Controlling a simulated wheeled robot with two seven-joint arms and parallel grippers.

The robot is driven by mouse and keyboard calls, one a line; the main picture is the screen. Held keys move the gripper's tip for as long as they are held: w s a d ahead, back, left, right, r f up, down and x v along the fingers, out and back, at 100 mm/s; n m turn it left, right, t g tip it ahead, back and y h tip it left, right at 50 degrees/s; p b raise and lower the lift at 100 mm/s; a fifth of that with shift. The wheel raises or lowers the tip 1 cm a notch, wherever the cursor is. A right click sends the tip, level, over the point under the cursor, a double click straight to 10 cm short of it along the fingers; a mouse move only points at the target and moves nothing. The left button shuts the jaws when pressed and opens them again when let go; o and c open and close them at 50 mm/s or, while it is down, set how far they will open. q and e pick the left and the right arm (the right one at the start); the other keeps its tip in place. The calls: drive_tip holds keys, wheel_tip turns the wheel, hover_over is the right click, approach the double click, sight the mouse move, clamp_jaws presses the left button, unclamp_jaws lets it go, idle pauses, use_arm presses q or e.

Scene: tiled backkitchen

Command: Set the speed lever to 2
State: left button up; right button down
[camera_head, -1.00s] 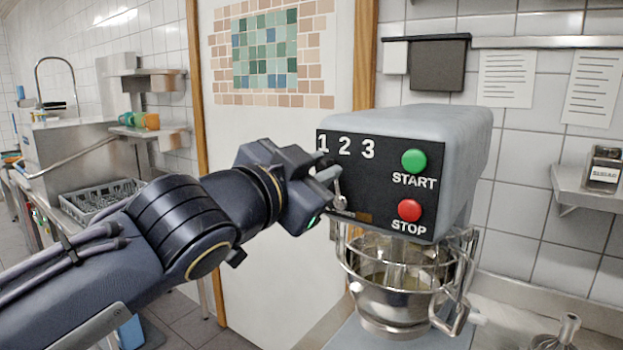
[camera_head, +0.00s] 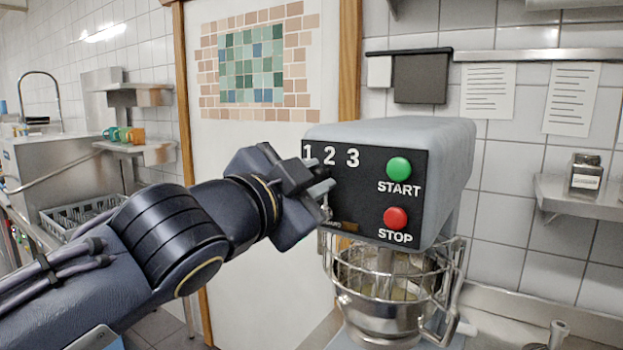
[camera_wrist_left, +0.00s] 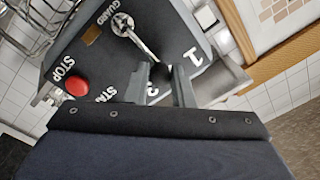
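The mixer's black control panel (camera_head: 365,185) carries the numbers 1, 2 and 3 in a row, a green START button (camera_head: 398,167) and a red STOP button (camera_head: 395,218). The metal speed lever (camera_wrist_left: 138,40) shows in the left wrist view, slanting from its round pivot toward the gap between my fingers, roughly between 1 and 3. The 2 is hidden there. My left gripper (camera_head: 328,187) is in front of the panel's left side; its fingers (camera_wrist_left: 162,68) stand apart, with the lever's end near their tips. Contact cannot be told. My right gripper is not in view.
A steel bowl (camera_head: 375,313) with a wire guard (camera_head: 440,255) sits under the mixer head. A white wall panel with mosaic tiles (camera_head: 252,62) stands behind. A shelf with a jar (camera_head: 584,174) is at the right.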

use_arm(q)
drive_tip(key=o, duration=0.3)
drive_tip(key=shift+o, duration=0.2)
drive_tip(key=b+v, duration=0.1)
drive_tip(key=v, duration=0.7)
drive_tip(key=shift+b, duration=0.3)
drive_tip(key=a+f+n+g+y, duration=0.2)
drive_tip(key=a+f+n+y, duration=0.15)
drive_tip(key=a+f, duration=0.55)
drive_tip(key=a+f+n+g+y, duration=0.25)
drive_tip(key=a+f+n, duration=0.3)
drive_tip(key=f, duration=0.75)
drive_tip(key=s+a+f+n+g, duration=0.2)
drive_tip(key=s+f+n, duration=0.2)
drive_tip(key=s+f, duration=0.3)
drive_tip(key=s+a+f+n+g, duration=0.1)
drive_tip(key=s+f+n+g, duration=0.2)
drive_tip(key=s+f, duration=0.4)
wheel_tip(320, 180, down, 6)
drive_tip(key=shift+s+a+f+n, duration=0.1)
drive_tip(key=shift+s+a+n, duration=0.3)
drive_tip(key=shift+n, duration=0.3)
